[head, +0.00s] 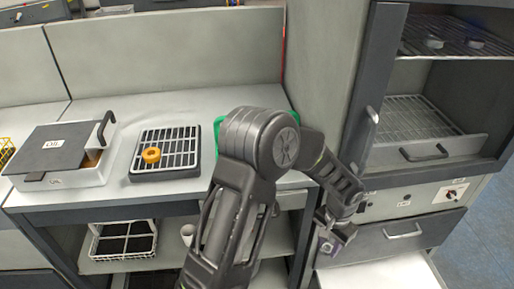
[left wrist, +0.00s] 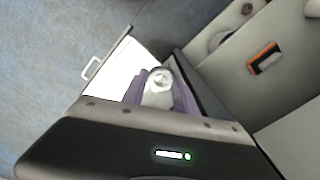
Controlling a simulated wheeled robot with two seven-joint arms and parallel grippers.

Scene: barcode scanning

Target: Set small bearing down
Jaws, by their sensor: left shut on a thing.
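My left gripper (head: 328,245) hangs low at the right of the head view, in front of the cabinet. In the left wrist view its purple fingers (left wrist: 187,98) are shut on a small, shiny, silvery round thing (left wrist: 160,79), which looks like the small bearing. Beyond it lies a white surface (left wrist: 118,72), and I cannot tell how far below it is. In the head view the held bearing is too small to make out clearly. My right gripper is not in view.
An oven-like cabinet (head: 375,180) with wire shelves stands at the right, its door open. Two grey rings (head: 433,43) lie on its upper shelf. An orange ring (head: 151,155) lies on a black grid rack (head: 188,172). An oil box (head: 60,150) stands left. A white surface (head: 385,275) shows at lower right.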

